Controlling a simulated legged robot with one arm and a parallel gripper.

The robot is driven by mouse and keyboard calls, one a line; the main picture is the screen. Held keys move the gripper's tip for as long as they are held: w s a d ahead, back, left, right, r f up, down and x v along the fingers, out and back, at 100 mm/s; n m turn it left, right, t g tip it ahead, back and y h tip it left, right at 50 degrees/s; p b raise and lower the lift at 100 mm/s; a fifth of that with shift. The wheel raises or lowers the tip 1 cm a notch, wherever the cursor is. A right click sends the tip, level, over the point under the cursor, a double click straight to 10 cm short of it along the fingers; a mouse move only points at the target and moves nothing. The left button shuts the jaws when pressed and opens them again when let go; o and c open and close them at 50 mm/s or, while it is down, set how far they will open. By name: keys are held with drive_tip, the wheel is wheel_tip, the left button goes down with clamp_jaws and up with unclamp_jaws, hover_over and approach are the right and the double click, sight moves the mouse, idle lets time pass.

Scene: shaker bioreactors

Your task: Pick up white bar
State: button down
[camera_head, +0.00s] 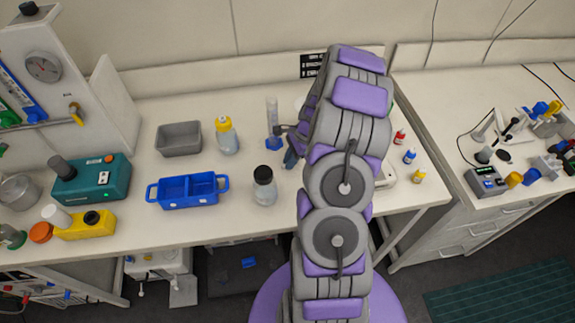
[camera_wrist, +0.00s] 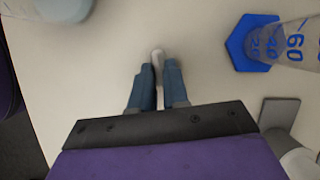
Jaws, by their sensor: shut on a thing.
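The white bar (camera_wrist: 157,54) shows in the wrist view as a small pale rounded end between my fingertips. The rest of it is hidden by the fingers. My gripper (camera_wrist: 158,70) has blue fingers closed on the bar, above the white bench top. I cannot tell whether the bar touches the bench. In the head view my gripper (camera_head: 290,158) is partly covered by my arm, and the bar cannot be made out there.
A graduated cylinder (camera_head: 272,115) with a blue base (camera_wrist: 237,45) stands close by. A dark-capped jar (camera_head: 264,187), a yellow-capped bottle (camera_head: 227,138), a blue tray (camera_head: 175,204) and a grey tray (camera_head: 179,151) are to the left. Small bottles (camera_head: 410,156) stand right of my arm.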

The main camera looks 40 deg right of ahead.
idle(0.3)
drive_tip(key=shift+r, duration=0.55)
drive_tip(key=r, duration=0.1)
drive_tip(key=r+p, duration=0.1)
drive_tip(key=shift+s+a+r, duration=0.1)
drive_tip(key=shift+s+r, duration=0.2)
drive_tip(key=shift+s, duration=0.05)
drive_tip(key=s+a, duration=0.1)
drive_tip(key=s, duration=0.3)
drive_tip(key=s+a+r+p, duration=0.1)
drive_tip(key=s+a, duration=0.1)
drive_tip(key=s, duration=0.3)
drive_tip(key=s+a, duration=0.2)
drive_tip(key=s, duration=0.3)
drive_tip(key=shift+s+a+r+p, duration=0.15)
drive_tip(key=shift+a+p, duration=0.05)
drive_tip(key=shift+p, duration=0.1)
